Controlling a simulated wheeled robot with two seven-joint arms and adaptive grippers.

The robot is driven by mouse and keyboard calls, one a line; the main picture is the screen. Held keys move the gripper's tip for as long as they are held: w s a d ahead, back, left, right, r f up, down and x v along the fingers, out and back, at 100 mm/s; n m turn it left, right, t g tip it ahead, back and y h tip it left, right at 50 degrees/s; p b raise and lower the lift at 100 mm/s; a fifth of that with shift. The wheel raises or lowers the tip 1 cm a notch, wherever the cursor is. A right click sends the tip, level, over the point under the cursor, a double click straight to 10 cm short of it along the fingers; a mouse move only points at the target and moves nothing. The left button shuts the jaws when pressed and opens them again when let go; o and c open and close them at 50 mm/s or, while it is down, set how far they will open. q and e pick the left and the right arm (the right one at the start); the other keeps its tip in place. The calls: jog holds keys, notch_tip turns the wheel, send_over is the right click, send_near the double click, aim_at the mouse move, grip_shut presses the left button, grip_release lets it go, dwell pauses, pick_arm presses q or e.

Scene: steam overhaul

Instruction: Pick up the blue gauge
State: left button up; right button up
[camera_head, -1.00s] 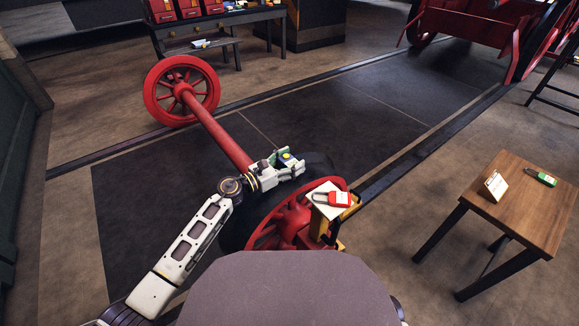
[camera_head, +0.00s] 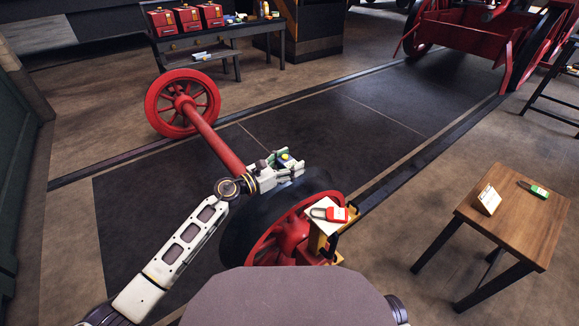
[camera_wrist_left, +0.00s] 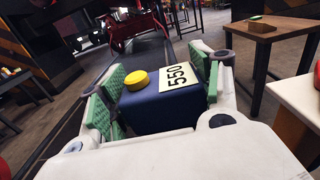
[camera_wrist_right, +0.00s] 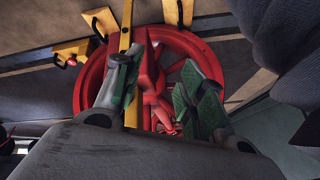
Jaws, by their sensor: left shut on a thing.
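In the head view the left gripper (camera_head: 278,170) holds the gauge (camera_head: 288,158) in the air above the near end of the red axle. My right gripper (camera_wrist_right: 158,80) is open and empty in the right wrist view, with a red wheel beyond its fingers. It is not visible in the head view.
A red padlock (camera_head: 338,214) lies on a white-topped stand by the near red wheel (camera_head: 290,236). A wooden table (camera_head: 515,228) at right holds a card (camera_head: 488,201) and a green-and-white item (camera_head: 538,191). Red boxes (camera_head: 187,18) stand on the back bench.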

aim_at(290, 160)
pick_arm(q)
jog(key=shift+r+p, duration=0.65)
jog(key=shift+r, duration=1)
pick_arm(e)
jog(key=shift+s+d+r+g, duration=0.15)
jog(key=shift+d+r, duration=0.1)
jog(key=shift+r, duration=0.65)
jog(key=shift+w+d+r+g, duration=0.1)
jog(key=shift+d+r+g, duration=0.1)
jog(key=shift+r, duration=0.65)
